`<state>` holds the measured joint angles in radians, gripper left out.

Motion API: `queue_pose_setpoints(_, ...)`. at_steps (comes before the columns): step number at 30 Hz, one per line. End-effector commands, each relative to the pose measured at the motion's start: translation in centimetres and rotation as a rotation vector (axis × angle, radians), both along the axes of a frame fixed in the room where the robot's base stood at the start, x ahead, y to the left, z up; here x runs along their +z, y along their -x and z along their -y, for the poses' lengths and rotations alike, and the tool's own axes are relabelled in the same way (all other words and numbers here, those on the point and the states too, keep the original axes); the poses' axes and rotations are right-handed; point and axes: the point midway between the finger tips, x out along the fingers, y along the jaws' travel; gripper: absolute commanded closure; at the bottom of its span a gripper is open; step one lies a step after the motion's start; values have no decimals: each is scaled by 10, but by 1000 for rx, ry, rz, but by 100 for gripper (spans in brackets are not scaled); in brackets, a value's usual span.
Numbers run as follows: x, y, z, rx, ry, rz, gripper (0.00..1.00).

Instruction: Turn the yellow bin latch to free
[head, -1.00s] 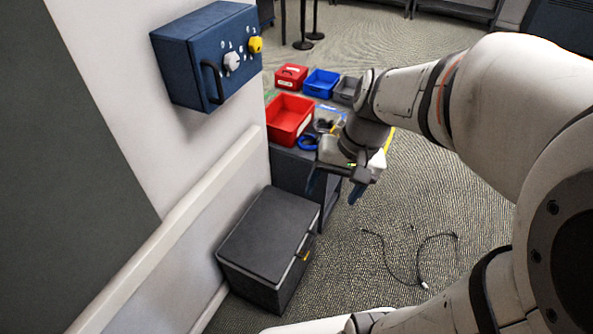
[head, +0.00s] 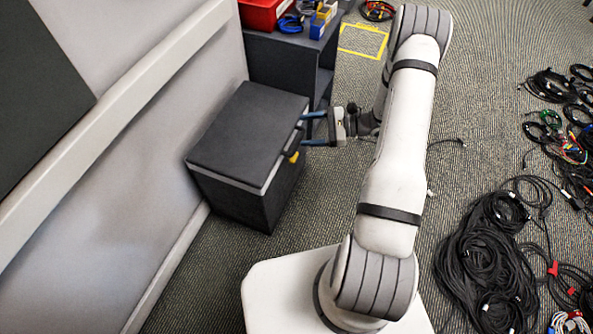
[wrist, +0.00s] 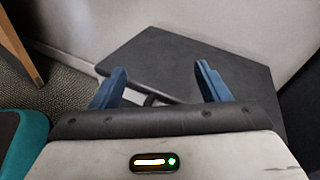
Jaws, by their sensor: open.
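The dark grey bin (head: 243,137) stands on the floor against the wall, with its lid closed. Its small yellow latch (head: 294,157) shows on the front face, just below the lid edge; I cannot tell which way it is turned. My gripper (head: 305,129) is open and empty, with blue fingers pointing left at the bin's front, close to the latch and a dark handle. In the wrist view my gripper (wrist: 160,72) is spread before the bin's lid (wrist: 185,65). A handle (wrist: 155,100) shows partly between the fingers; the latch is hidden there.
A dark shelf unit (head: 290,65) behind the bin carries a red bin (head: 262,12) and cables. Coiled black cables (head: 485,250) cover the floor at right. A yellow floor outline (head: 363,40) lies at the back. The wall rail (head: 110,125) runs along the left.

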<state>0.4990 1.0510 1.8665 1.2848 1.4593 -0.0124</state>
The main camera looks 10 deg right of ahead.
Motion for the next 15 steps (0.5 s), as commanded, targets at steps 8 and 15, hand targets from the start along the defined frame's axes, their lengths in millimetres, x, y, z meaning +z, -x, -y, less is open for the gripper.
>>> queue_pose_setpoints(8, -172, -5, 36, -299, -198, -112, 31)
queue_pose_setpoints(15, -215, -4, 45, -398, -252, -136, 31)
